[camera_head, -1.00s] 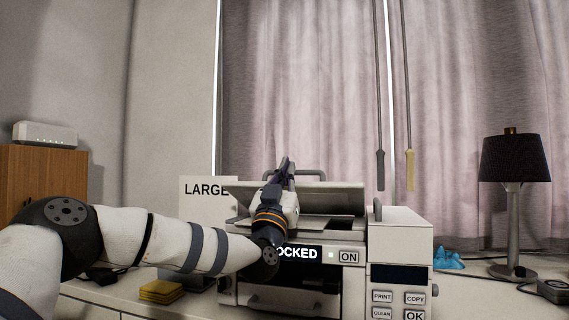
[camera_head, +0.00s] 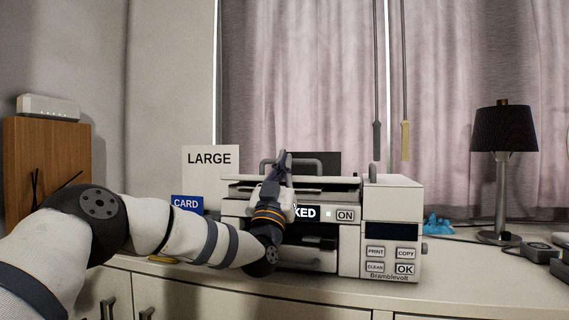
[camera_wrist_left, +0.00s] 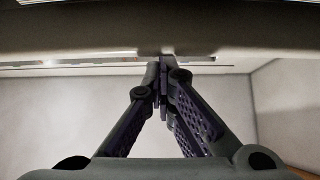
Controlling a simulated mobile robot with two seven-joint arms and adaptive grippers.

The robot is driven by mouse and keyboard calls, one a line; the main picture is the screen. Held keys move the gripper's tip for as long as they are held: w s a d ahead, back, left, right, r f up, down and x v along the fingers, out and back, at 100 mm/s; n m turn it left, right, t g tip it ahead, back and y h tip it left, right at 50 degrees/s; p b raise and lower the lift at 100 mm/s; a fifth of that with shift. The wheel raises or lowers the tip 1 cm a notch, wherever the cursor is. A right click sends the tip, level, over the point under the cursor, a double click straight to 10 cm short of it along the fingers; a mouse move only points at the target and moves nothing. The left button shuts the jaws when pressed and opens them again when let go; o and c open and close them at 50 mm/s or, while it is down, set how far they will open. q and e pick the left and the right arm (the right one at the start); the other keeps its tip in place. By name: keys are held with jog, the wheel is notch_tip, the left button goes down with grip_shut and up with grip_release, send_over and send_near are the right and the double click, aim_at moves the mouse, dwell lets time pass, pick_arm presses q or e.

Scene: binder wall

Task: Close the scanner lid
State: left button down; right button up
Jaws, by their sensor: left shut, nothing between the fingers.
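The scanner lid (camera_head: 335,183) is a pale panel on top of the white printer (camera_head: 393,195). It lies low and almost flat, with a thin dark gap under its front edge. A grey bar handle (camera_head: 308,163) stands behind my gripper. My left gripper (camera_head: 284,156) is shut and empty, its fingers pointing up at the lid's front and hiding part of it. In the left wrist view the shut fingertips (camera_wrist_left: 160,70) meet near a dark bar across the top; I cannot tell whether they touch it. My right gripper is not in view.
The printer has an ON button (camera_head: 345,215) and a partly hidden display ending in "KED". A LARGE sign (camera_head: 210,159) and a blue CARD box (camera_head: 186,204) stand at its left. A lamp (camera_head: 503,130) and blue object (camera_head: 436,223) are at the right. Curtains hang behind.

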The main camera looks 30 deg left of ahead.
pick_arm(q)
jog(key=shift+w+f, duration=0.1)
jog(key=shift+f, duration=0.15)
notch_tip(320, 180, up, 6)
jog(key=s+p, duration=0.1)
jog(key=p, duration=0.1)
jog(key=w+f+v, duration=0.1)
jog(key=v, duration=1)
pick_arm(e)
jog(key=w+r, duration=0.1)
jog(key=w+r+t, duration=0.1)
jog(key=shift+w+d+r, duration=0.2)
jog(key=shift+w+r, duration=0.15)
